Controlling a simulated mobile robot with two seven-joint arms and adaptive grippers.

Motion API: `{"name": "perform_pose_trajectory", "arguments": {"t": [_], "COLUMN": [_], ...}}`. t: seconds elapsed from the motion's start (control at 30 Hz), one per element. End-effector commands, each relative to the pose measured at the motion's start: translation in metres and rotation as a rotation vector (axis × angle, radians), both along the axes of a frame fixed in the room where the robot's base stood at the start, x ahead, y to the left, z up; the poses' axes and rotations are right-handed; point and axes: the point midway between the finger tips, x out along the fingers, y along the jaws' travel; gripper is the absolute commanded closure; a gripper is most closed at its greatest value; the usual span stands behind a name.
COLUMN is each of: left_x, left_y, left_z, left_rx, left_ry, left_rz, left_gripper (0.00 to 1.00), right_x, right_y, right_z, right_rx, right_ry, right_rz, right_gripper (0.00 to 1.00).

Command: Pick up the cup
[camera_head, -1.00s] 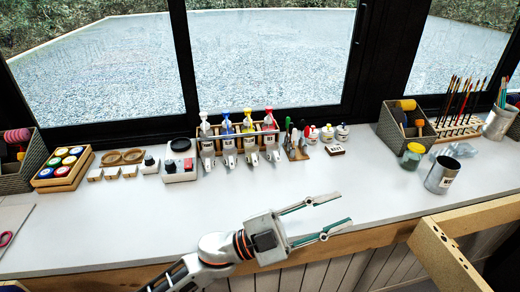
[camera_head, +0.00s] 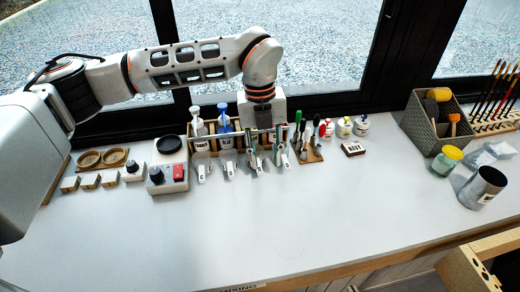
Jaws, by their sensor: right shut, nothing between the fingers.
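A grey metal cup (camera_head: 482,187) with a small white label stands at the right of the white worktop, slightly tilted in the picture by the view. My left arm reaches in from the left, across the back of the worktop, and bends down. Its gripper (camera_head: 265,150) points down over the right part of the bottle rack, far to the left of the cup. Its two fingers look apart, and I see no cup between them. The gripper partly hides the bottles there. My right gripper is not in view.
A glass jar with a yellow lid (camera_head: 447,160) stands left of the cup. Crumpled clear pieces (camera_head: 490,153) lie behind it. A grey organiser (camera_head: 430,125) and a brush rack (camera_head: 492,122) are at the back right. A black-and-white device (camera_head: 168,178) is at left. The front middle is clear.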

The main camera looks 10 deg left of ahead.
Motion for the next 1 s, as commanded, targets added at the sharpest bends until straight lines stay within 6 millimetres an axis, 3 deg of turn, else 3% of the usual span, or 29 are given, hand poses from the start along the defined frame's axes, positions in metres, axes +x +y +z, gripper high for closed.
{"name": "perform_pose_trajectory", "arguments": {"t": [0.1,0.2,0.8,1.0], "left_x": [0.015,0.018,0.010,0.011], "left_y": [0.022,0.028,0.024,0.024], "left_z": [0.014,0.013,-0.055,-0.062], "left_rx": [0.075,0.097,0.092,0.093], "left_ry": [-0.044,-0.052,-0.051,-0.053], "left_rz": [0.060,0.077,0.076,0.076], "left_gripper": [0.69,0.69,0.69,0.69], "right_x": [0.000,0.000,-0.001,0.000], "right_y": [0.000,0.000,0.000,0.000], "right_z": [0.000,0.000,0.006,0.007], "right_rx": [0.000,0.000,-0.002,-0.001], "right_ry": [0.000,0.000,0.003,0.001], "right_rz": [0.000,0.000,0.000,0.000], "right_gripper": [1.00,1.00,1.00,1.00]}}
